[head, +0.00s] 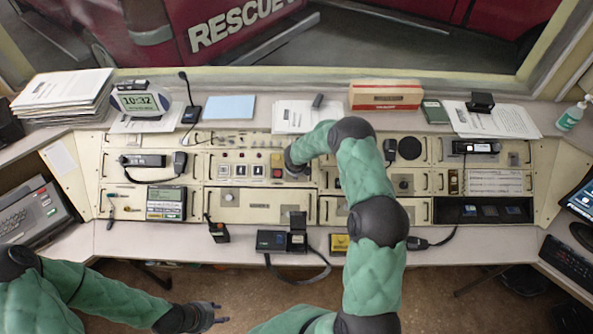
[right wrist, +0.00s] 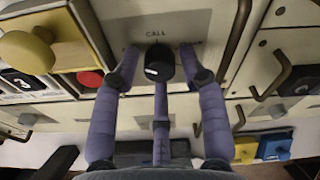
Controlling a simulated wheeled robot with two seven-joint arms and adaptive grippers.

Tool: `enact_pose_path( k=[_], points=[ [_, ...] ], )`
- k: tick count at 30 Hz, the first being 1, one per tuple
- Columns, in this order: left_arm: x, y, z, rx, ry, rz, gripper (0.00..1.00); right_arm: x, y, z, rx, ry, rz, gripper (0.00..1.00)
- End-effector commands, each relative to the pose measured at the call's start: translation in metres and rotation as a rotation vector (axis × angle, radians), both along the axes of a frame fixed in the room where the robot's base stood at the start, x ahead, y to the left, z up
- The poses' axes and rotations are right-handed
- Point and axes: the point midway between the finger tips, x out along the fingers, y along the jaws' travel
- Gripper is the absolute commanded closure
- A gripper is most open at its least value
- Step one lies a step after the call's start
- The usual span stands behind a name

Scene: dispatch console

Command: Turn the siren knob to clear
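In the right wrist view a dark round knob (right wrist: 160,60) with a small white mark sits on the cream panel, below the printed word CALL. Other lettering beside it is partly covered by my fingers, and I cannot read it. My right gripper (right wrist: 161,78) is around the knob, with side fingers left and right of it and gaps showing; another finger is below it. In the head view my right arm reaches to the console's middle and hides the knob. My left gripper (head: 217,313) is low in front of the console, empty, its fingers apart.
A yellow mushroom knob (right wrist: 28,52) and a red button (right wrist: 90,78) lie left of my right gripper. Metal handles (right wrist: 270,80) stick out to the right. The console (head: 245,205) also carries a handset (head: 180,162) and a screen unit (head: 166,202).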

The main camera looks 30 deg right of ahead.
Motion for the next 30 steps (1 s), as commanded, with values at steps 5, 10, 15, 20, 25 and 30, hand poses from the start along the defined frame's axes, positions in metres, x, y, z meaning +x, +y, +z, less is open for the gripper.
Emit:
enact_pose_path(
  k=[5, 10, 15, 20, 25, 30],
  points=[
    [0.000, 0.000, 0.000, 0.000, 0.000, 0.000, 0.60, 0.000, 0.000, 0.000, 0.000, 0.001, 0.000, 1.00],
    [0.000, 0.000, -0.001, 0.000, 0.000, 0.000, 0.60, 0.000, 0.000, 0.000, 0.002, -0.001, -0.005, 1.00],
    [0.000, 0.000, -0.006, 0.000, 0.000, 0.000, 0.60, -0.001, 0.000, -0.001, 0.021, -0.013, -0.038, 1.00],
    [0.000, 0.000, -0.015, 0.000, 0.000, 0.000, 0.60, -0.001, -0.001, -0.003, 0.061, -0.037, -0.111, 1.00],
    [0.000, 0.000, -0.029, 0.000, 0.000, 0.000, 0.60, -0.001, -0.001, -0.004, 0.125, -0.077, -0.228, 1.00],
    [0.000, 0.000, -0.046, 0.000, 0.000, 0.000, 0.60, -0.002, -0.002, -0.004, 0.200, -0.123, -0.364, 1.00]
  ],
)
